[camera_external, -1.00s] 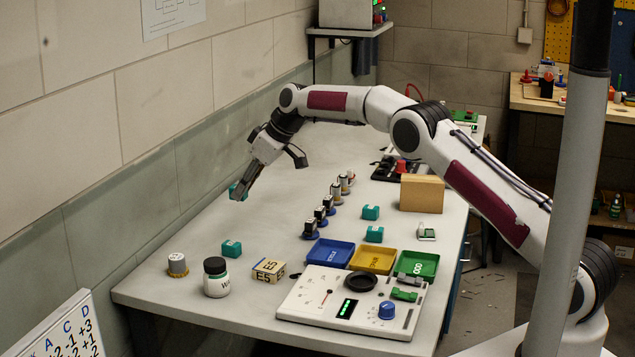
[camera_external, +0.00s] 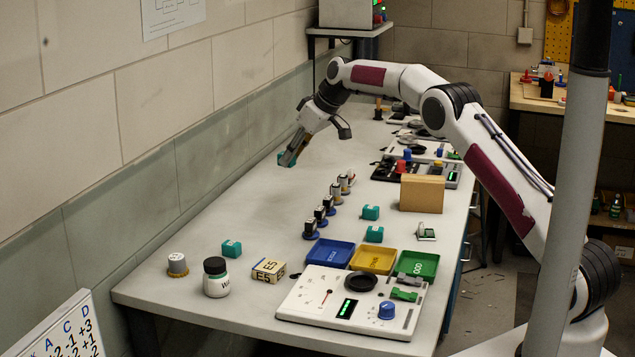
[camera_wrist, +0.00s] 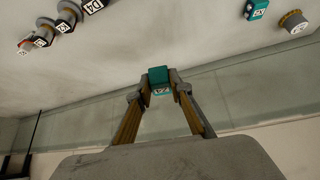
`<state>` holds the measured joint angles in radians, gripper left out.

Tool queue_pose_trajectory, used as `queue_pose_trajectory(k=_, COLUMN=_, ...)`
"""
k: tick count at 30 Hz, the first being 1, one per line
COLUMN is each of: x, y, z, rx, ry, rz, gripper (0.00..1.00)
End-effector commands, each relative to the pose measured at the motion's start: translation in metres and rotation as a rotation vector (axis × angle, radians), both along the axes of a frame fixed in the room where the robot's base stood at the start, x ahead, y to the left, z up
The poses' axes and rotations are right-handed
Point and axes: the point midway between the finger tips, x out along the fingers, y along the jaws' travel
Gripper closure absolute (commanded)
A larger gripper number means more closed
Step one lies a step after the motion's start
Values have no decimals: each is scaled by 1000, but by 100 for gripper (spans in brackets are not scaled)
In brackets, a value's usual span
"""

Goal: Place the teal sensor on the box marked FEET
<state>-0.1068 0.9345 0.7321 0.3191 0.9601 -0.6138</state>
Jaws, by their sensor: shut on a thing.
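My gripper (camera_external: 288,158) is shut on a teal sensor (camera_external: 282,160), above the far left part of the bench. In the wrist view the held teal sensor (camera_wrist: 158,75) sits between the two fingertips (camera_wrist: 160,88), with a white label on its near face. Other teal sensors stand on the bench: one (camera_external: 231,248) at the front left and two near the middle (camera_external: 371,212), (camera_external: 374,234). A blue tray (camera_external: 318,262), a yellow tray (camera_external: 353,268) and a green tray (camera_external: 434,272) stand in a row. I cannot read FEET on any box.
A row of dark and grey cylinders (camera_external: 325,208) stands mid-bench. A tan block (camera_external: 422,193) is behind the trays. A control panel (camera_external: 320,318), white jar (camera_external: 216,280), marked cream box (camera_external: 268,270) and grey cylinder (camera_external: 177,264) are in front. The left middle is clear.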

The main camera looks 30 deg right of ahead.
Motion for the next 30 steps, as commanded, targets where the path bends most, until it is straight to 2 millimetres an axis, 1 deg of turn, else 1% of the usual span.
queue_pose_trajectory(k=1, x=1, y=-20, z=7, rx=0, ry=-3, rz=-25, gripper=98)
queue_pose_trajectory(k=8, x=-2, y=-96, z=27, rx=1, ry=-4, rz=-126, gripper=98)
queue_pose_trajectory(k=12, x=-8, y=-141, z=38, rx=1, ry=-1, rz=-192, gripper=98)
queue_pose_trajectory(k=14, x=-12, y=-161, z=42, rx=1, ry=1, rz=-220, gripper=98)
queue_pose_trajectory(k=15, x=-15, y=-175, z=45, rx=1, ry=2, rz=-240, gripper=98)
queue_pose_trajectory(k=20, x=-29, y=-226, z=55, rx=1, ry=10, rz=-319, gripper=98)
queue_pose_trajectory(k=24, x=-46, y=-271, z=63, rx=2, ry=20, rz=-391, gripper=98)
queue_pose_trajectory(k=27, x=-61, y=-299, z=66, rx=2, ry=25, rz=-443, gripper=98)
queue_pose_trajectory(k=30, x=-75, y=-319, z=66, rx=4, ry=26, rz=-488, gripper=98)
